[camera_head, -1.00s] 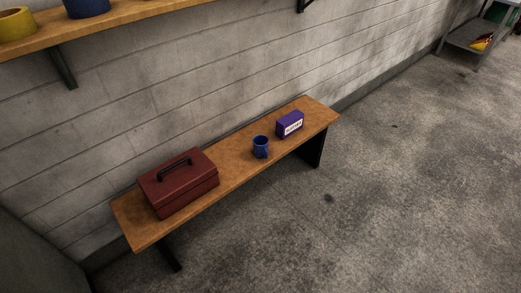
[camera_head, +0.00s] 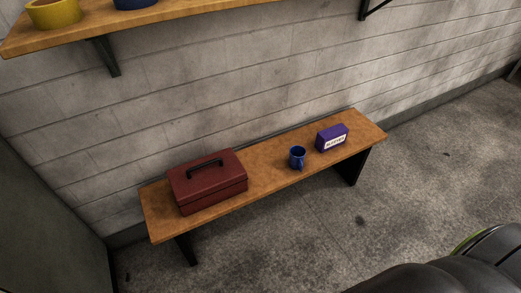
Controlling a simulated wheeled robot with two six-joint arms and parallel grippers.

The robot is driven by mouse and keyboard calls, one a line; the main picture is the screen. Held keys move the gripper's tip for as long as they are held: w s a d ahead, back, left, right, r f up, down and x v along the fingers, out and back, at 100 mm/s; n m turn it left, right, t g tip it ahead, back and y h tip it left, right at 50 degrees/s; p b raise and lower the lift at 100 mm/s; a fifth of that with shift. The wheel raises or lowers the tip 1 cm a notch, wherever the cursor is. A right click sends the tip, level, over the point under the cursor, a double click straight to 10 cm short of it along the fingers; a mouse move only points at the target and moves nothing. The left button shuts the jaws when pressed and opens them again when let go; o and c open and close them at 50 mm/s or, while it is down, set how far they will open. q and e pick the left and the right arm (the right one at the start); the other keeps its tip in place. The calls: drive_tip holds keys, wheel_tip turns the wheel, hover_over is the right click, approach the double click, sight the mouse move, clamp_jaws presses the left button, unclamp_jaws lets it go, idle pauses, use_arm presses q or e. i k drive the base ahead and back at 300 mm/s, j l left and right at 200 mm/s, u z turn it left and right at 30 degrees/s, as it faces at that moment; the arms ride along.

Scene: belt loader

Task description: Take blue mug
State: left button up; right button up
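The blue mug (camera_head: 297,157) stands upright on a wooden bench (camera_head: 256,166) against the wall. It sits between a dark red toolbox and a purple box, apart from both. Its handle points toward the front. A dark rounded part of my own arm shows at the bottom right. Neither of my grippers is in view.
The red toolbox (camera_head: 208,182) with a black handle takes up the bench's left part. The purple box (camera_head: 331,137) with a white label stands right of the mug. A wall shelf (camera_head: 200,13) above holds a yellow roll (camera_head: 53,14). The concrete floor (camera_head: 290,230) before the bench is clear.

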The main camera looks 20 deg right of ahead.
sight(297, 154)
drive_tip(key=i+l+u, duration=0.2)
drive_tip(key=l+u, duration=0.25)
drive_tip(key=l, duration=0.8)
drive_tip(key=l+u, duration=0.4)
drive_tip(key=l, duration=0.8)
